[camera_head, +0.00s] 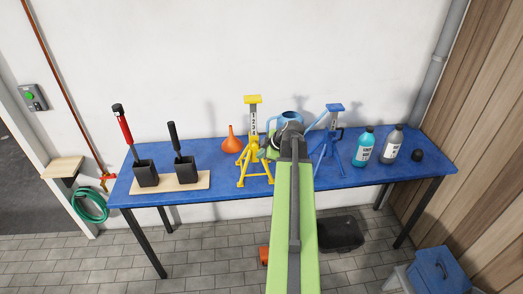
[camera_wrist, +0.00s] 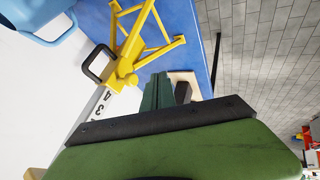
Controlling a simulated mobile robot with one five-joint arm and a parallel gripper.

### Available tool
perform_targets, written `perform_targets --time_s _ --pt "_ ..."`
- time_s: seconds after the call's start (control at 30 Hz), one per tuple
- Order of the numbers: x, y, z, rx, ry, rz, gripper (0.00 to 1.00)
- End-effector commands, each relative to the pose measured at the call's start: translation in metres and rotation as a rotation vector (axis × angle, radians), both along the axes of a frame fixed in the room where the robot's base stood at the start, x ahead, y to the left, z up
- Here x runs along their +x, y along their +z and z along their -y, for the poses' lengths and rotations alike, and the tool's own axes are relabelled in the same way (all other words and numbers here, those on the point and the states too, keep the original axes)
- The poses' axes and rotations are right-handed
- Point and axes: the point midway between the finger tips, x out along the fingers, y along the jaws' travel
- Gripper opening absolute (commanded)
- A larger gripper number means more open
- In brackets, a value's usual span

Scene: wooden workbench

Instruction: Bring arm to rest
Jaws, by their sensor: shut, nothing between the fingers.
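My green arm reaches up from the bottom middle of the head view and ends over the blue workbench (camera_head: 345,175). My gripper (camera_wrist: 158,90) is shut and empty in the wrist view, with its fingers close together. In the head view my wrist and arm hide the gripper's fingers. A yellow jack stand (camera_head: 251,150) stands just left of my wrist; it fills the upper left of the wrist view (camera_wrist: 128,55), past the fingertips. A light-blue jug (camera_head: 291,116) stands behind my wrist, partly hidden. I cannot tell whether anything touches the gripper.
A blue jack stand (camera_head: 329,140) stands right of my arm. Further right are a teal bottle (camera_head: 364,147), a grey bottle (camera_head: 393,144) and a small black object (camera_head: 417,155). An orange funnel (camera_head: 232,141) and two black holders with tools (camera_head: 146,173) (camera_head: 185,170) are left.

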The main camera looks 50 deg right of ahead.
Motion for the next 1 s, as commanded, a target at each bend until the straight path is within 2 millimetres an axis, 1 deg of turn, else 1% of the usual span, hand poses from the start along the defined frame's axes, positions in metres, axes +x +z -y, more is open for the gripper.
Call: perform_targets --time_s 0.03,0.1,0.2,0.27,0.33,0.43,0.67,0.73,0.77,0.87,0.9,0.97,1.0 --pt "-0.010 0.027 -0.001 0.001 -0.002 0.001 0.00" --pt "-0.021 0.043 -0.002 0.001 -0.002 0.001 0.00" --pt "-0.037 0.062 -0.002 0.000 -0.002 0.000 0.00" --pt "-0.044 0.069 -0.002 0.001 -0.001 0.000 0.00" --pt "-0.050 0.073 -0.002 0.000 0.000 0.000 0.00" --pt "-0.052 0.074 -0.002 0.000 0.001 0.001 0.00" --pt "-0.052 0.071 -0.002 0.000 0.001 0.001 0.00" --pt "-0.047 0.069 -0.007 0.000 0.012 0.001 0.00" --pt "-0.041 0.066 -0.013 0.000 0.025 0.000 0.00" --pt "-0.005 0.052 -0.052 0.001 0.108 0.000 0.00" --pt "0.015 0.044 -0.077 0.000 0.156 0.000 0.00" --pt "0.044 0.032 -0.121 -0.001 0.236 -0.001 0.00" --pt "0.061 0.024 -0.152 -0.008 0.294 -0.008 0.00"
